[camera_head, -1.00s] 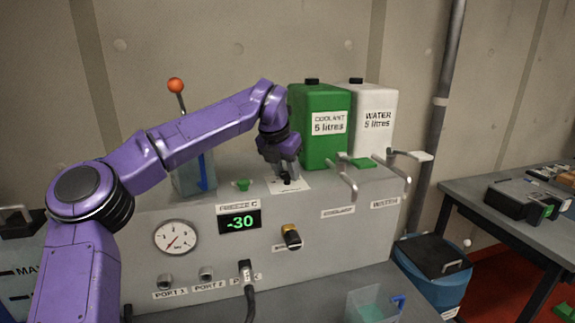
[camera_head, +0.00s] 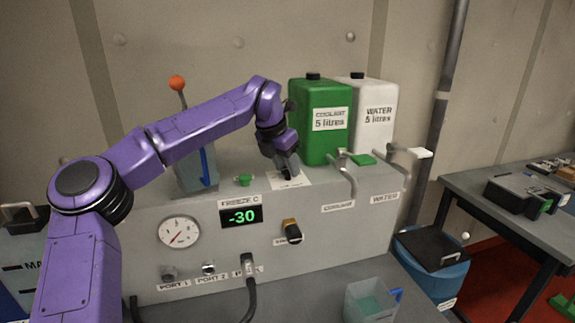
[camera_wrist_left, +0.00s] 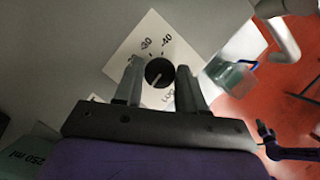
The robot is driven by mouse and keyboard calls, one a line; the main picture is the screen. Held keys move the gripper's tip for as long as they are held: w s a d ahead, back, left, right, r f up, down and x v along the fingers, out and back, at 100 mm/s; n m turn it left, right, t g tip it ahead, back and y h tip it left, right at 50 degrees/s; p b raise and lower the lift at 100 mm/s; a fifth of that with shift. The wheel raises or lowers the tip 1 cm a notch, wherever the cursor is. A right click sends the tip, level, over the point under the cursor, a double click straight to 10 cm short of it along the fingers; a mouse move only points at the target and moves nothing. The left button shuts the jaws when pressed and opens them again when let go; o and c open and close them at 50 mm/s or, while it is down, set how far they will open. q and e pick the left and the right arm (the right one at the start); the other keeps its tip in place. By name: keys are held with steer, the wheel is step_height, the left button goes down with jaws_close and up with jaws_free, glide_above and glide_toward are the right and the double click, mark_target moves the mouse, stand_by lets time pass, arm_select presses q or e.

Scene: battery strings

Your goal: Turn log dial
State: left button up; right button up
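The dial is a round black knob (camera_wrist_left: 160,72) on a white square plate (camera_wrist_left: 125,48) marked with numbers such as -30 and -40. The plate (camera_head: 301,180) lies on top of the grey machine in the head view. A word beside the knob is partly hidden and looks like "LOG". My left gripper (camera_wrist_left: 158,70) points down at the knob, one finger on each side. The fingers look parted, with thin gaps to the knob. In the head view the left gripper (camera_head: 287,172) hides most of the knob.
A green coolant can (camera_head: 322,145) and a white water can (camera_head: 376,105) stand behind right. Coolant and water taps (camera_head: 347,172) are at the machine's right. The display (camera_head: 240,216) reads -30. A clear beaker (camera_head: 370,302) stands in front. An orange-topped lever (camera_head: 177,83) rises at left.

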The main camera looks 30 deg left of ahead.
arm_select(q)
steer(key=o, duration=0.3)
steer(key=shift+r, duration=0.1)
steer(key=shift+s, duration=0.2)
steer(key=shift+r, duration=0.2)
steer(key=b+v, duration=0.1)
steer(key=v, duration=0.9)
steer(key=shift+s+a, duration=0.1)
steer(key=shift+s, duration=0.1)
